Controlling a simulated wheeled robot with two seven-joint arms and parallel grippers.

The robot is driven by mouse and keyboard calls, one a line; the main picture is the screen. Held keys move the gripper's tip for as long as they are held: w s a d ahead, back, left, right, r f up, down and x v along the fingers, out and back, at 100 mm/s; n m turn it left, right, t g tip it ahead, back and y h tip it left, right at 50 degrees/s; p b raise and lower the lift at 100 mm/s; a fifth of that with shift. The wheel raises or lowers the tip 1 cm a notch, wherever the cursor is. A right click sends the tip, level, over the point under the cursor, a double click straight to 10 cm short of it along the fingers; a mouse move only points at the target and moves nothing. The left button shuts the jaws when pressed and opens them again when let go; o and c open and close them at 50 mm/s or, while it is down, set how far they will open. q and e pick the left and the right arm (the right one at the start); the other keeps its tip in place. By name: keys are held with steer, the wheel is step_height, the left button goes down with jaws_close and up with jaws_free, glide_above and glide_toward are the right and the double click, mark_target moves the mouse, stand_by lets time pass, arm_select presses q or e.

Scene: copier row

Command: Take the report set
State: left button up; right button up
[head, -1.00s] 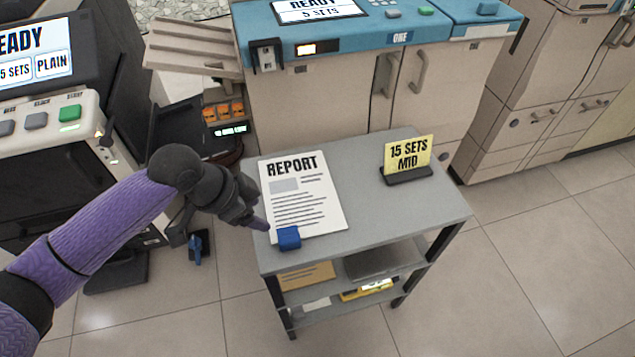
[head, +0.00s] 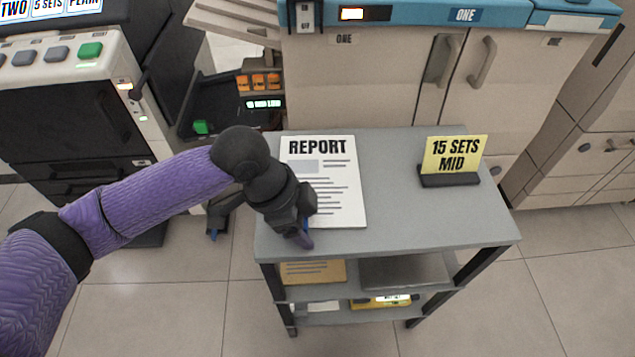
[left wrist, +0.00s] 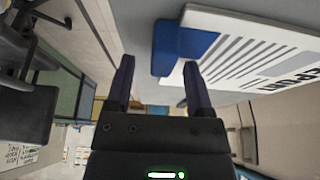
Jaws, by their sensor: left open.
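The report set (head: 338,185) lies flat on the grey cart's top (head: 400,215), a white printed sheet headed REPORT. It also shows in the left wrist view (left wrist: 255,55), with a blue block (left wrist: 188,45) at its edge. My left gripper (head: 303,240) is at the sheet's near left corner, by the cart's front edge. In the head view it hides nearly all of the blue block. In the left wrist view my left gripper (left wrist: 160,82) has its fingers apart, with the block beyond the fingertips and nothing visibly held. My right gripper is out of view.
A yellow sign reading 15 SETS MID (head: 455,155) stands on the cart's right side. Lower shelves hold a tan envelope (head: 312,271) and a yellow item (head: 380,301). A copier (head: 385,75) stands close behind; another machine (head: 75,120) is at left. Floor is clear in front.

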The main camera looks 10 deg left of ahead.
arm_select(q)
jaws_close()
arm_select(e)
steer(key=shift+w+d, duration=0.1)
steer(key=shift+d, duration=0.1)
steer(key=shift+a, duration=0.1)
arm_select(q)
steer(key=shift+r, duration=0.15)
step_height(320, 180, up, 13)
steer(key=p, duration=1)
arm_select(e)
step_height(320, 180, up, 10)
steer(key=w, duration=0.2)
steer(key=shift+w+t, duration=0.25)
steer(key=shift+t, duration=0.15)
